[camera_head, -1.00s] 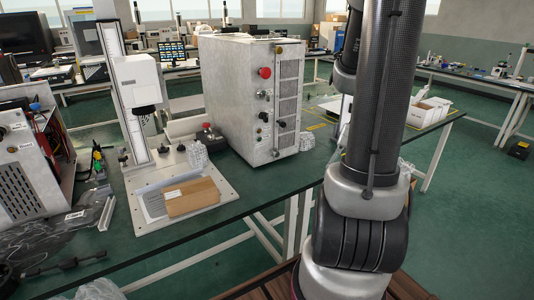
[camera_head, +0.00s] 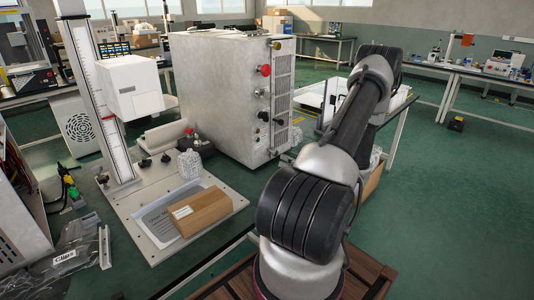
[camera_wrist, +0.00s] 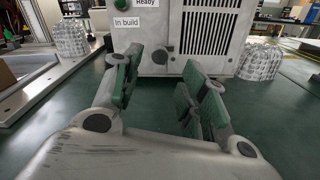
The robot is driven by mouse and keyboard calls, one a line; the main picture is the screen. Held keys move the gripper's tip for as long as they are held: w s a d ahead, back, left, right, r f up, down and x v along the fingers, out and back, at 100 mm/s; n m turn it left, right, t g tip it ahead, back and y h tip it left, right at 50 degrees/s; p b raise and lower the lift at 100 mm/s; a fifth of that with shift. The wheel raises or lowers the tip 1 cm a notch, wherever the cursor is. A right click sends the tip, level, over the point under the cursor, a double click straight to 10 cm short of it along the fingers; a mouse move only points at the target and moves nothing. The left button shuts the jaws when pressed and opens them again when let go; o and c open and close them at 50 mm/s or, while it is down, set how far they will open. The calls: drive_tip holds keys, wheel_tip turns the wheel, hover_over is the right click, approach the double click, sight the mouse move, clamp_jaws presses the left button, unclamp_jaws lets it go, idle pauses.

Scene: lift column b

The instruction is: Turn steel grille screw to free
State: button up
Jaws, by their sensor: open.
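A grey steel cabinet (camera_head: 205,85) stands on the bench, its front panel carrying a red button, dark knobs and a slotted grille (camera_head: 281,88). In the wrist view the grille (camera_wrist: 208,32) is upper right, beside the labels "Ready" and "In build". I cannot make out which small fitting is the grille screw. My gripper (camera_wrist: 162,82) is open and empty, its green-padded fingers apart in front of the cabinet's lower panel, not visibly touching it. In the head view my arm hides the gripper.
A white stand machine (camera_head: 130,87) and a brown box (camera_head: 201,210) on a baseplate are left of the cabinet. Wrapped clear bundles stand on both sides in the wrist view, at left (camera_wrist: 70,38) and right (camera_wrist: 260,62). Green bench top (camera_wrist: 155,108) lies bare under the fingers.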

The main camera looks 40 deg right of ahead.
sight(277, 153)
drive_tip(key=shift+w+d+r, duration=0.1)
drive_tip(key=shift+w+r, duration=0.15)
drive_tip(key=shift+r, duration=0.05)
drive_tip(key=w, duration=0.7)
drive_tip(key=shift+w+a, duration=0.15)
drive_tip(key=shift+a, duration=0.2)
drive_tip(key=shift+c, duration=0.4)
clamp_jaws()
